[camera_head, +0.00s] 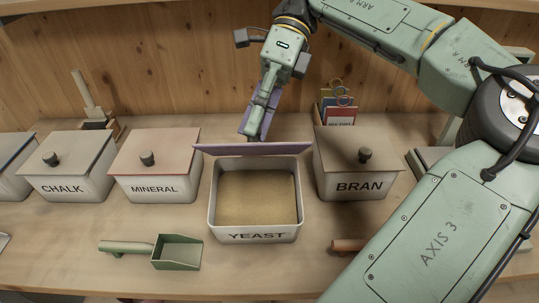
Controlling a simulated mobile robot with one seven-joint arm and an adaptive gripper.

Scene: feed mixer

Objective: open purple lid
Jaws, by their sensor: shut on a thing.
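The purple lid (252,149) is off the front of the yeast bin (255,230) and stands tilted up at the bin's back edge, seen nearly edge-on. The bin is open and shows tan powder inside. My gripper (258,135) is behind the lid and shut on it, with the fingers pointing down. The exact grip point, probably at the lid's knob, is hidden behind the lid. I cannot tell whether the lid still touches the bin's rim.
Lidded bins marked chalk (68,186) and mineral (154,188) stand to the left, and bran (358,186) to the right. A green scoop (176,252) lies in front. Cards in a holder (339,112) stand behind bran. A wooden wall (180,60) closes the back.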

